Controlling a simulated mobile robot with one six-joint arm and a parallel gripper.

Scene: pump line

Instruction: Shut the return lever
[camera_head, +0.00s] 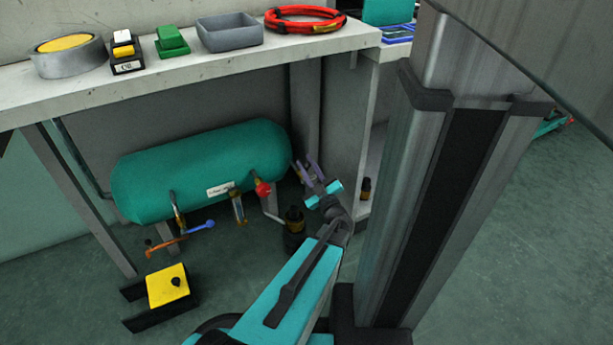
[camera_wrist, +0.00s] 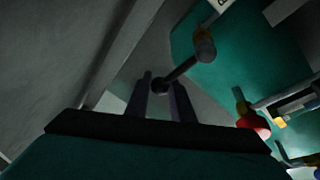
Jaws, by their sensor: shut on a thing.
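The return lever (camera_wrist: 181,69) shows in the wrist view as a dark rod with a black ball at its end. It runs slantwise from a round grey-and-brass pivot (camera_wrist: 205,45) on the teal tank (camera_wrist: 245,60). My gripper (camera_wrist: 163,88) is shut on the ball end, with one finger on each side of it. In the head view my gripper (camera_head: 309,172) is at the right end of the tank (camera_head: 195,172), under the bench. The lever is too small and too covered there to make out.
A red knob (camera_head: 262,188), a blue handle (camera_head: 201,225) and an orange handle (camera_head: 166,244) are on the tank's front and underside. A yellow box (camera_head: 168,286) stands on the floor. The bench top (camera_head: 200,68) overhangs the tank; a bench leg (camera_head: 305,115) is behind my gripper.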

